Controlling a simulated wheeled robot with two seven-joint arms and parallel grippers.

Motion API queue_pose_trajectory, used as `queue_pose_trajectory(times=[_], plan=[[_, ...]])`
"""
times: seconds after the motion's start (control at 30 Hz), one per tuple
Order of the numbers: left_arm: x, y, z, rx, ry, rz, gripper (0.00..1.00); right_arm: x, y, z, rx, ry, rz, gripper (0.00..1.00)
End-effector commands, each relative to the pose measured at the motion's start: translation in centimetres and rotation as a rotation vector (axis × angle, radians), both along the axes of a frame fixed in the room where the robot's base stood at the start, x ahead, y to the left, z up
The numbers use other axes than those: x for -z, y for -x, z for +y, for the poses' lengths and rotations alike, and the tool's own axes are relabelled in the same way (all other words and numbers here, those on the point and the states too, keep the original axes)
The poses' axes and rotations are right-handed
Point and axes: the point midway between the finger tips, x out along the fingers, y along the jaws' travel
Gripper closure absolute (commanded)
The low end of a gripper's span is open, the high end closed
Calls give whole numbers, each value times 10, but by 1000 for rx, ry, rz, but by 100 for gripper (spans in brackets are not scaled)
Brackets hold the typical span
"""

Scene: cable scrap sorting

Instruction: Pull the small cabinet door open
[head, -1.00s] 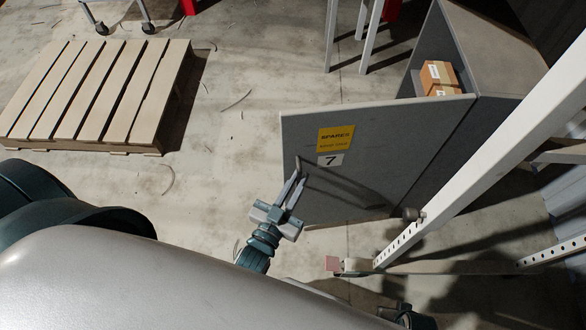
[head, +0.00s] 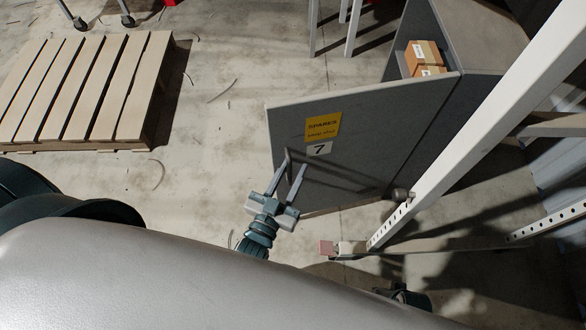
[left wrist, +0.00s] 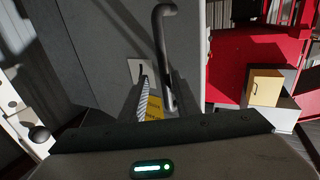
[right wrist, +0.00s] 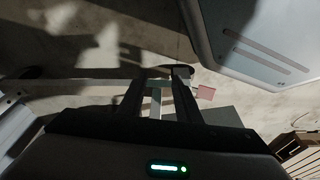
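The small grey cabinet door (head: 370,140) stands swung out from the cabinet (head: 465,40), with the inside partly showing. It bears a yellow SPARES label (head: 323,126) and a number 7. My left gripper (head: 294,172) is at the door's free edge, fingers spread apart. In the left wrist view the dark bar handle (left wrist: 161,45) runs down between the open fingers (left wrist: 157,95), nearer the right one; I cannot tell whether it touches. My right gripper (right wrist: 158,85) is open and empty in the right wrist view, above the floor.
Cardboard boxes (head: 424,56) sit inside the cabinet. A white perforated post (head: 470,140) slants in front of the cabinet at the right, with a low beam near its foot. A wooden pallet (head: 85,88) lies at the left. Floor between pallet and door is clear apart from scraps.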

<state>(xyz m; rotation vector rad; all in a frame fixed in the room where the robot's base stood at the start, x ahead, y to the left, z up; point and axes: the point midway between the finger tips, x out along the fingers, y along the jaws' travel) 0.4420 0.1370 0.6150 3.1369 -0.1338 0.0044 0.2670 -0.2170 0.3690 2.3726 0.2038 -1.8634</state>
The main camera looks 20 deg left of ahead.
Motion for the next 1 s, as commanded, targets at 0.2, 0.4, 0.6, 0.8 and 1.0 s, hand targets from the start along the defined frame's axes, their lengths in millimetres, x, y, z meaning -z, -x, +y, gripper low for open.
queue_pose_trajectory(times=[0.2,0.4,0.6,0.8,1.0], plan=[[1,1,1,-1,-1,2,71,0,0,0,1,0,0,69],[2,12,2,-1,0,4,71,0,0,0,1,0,2,69],[2,38,4,-1,-1,5,71,-2,-1,0,1,2,6,69],[3,77,7,0,-2,6,71,-12,-4,1,1,0,-4,69],[3,118,10,1,-1,5,71,-20,-3,1,1,1,-1,69]])
